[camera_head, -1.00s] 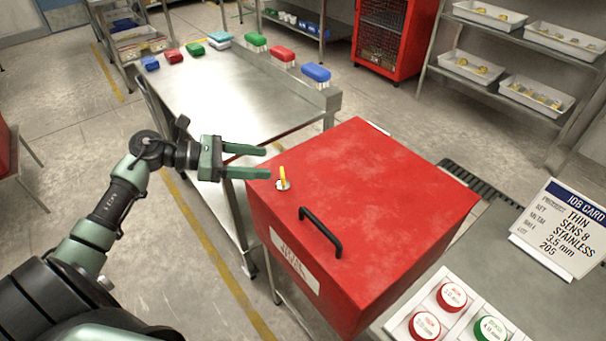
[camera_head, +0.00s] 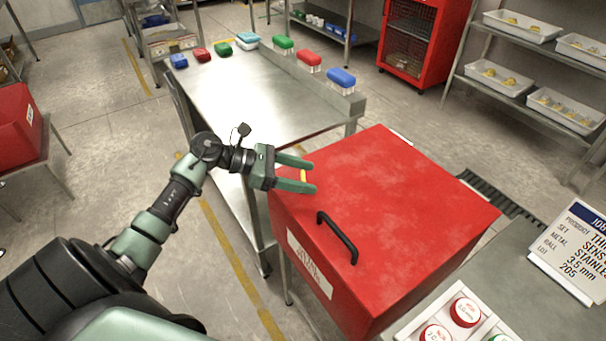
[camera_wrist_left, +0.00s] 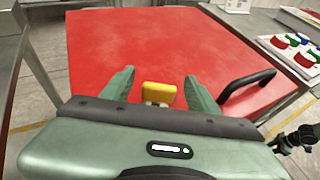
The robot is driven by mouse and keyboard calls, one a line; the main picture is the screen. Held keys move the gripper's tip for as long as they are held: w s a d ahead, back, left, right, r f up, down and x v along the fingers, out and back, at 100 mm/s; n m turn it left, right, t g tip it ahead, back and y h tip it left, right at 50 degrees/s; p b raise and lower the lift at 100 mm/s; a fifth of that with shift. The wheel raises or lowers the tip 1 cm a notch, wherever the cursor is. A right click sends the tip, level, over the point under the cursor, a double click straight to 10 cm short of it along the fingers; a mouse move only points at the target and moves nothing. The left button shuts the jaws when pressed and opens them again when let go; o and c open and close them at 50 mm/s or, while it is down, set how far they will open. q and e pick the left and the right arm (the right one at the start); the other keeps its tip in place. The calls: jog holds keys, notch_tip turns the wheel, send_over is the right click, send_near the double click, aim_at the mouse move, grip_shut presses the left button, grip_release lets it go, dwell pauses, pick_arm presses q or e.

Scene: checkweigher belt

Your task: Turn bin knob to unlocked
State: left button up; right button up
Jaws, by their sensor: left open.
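The red bin (camera_head: 400,200) has a flat lid with a black handle (camera_head: 338,238) at its front. The yellow knob (camera_head: 304,175) sits near the lid's left corner, mostly hidden behind a finger in the head view. In the left wrist view the knob (camera_wrist_left: 158,94) shows between the two fingers, with a gap on each side. My left gripper (camera_head: 308,176) is open, its fingers on either side of the knob and not closed on it. Any lock marking beside the knob is hidden.
A steel table (camera_head: 255,100) with several coloured blocks stands behind the bin. A job card (camera_head: 570,250) and a tray of red and green discs (camera_head: 465,312) lie to the right. Another red bin (camera_head: 18,125) stands at far left.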

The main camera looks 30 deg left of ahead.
pick_arm(q)
grip_shut()
jog(key=shift+y, duration=0.3)
jog(key=shift+s+r+n+t+y+p, duration=0.15)
jog(key=shift+n+t+y+p, duration=0.35)
jog(key=shift+n+t+p, duration=0.35)
jog(key=n+t+y+p, duration=0.2)
jog(key=n+y+p, duration=0.1)
jog(key=p, duration=0.3)
jog(key=shift+r+n, duration=0.15)
jog(key=shift+n, duration=0.2)
jog(key=shift+y+p, duration=0.5)
jog(key=shift+p, duration=0.1)
jog(key=shift+f+n, duration=0.25)
jog(key=shift+n, duration=0.05)
jog(key=shift+t, duration=0.25)
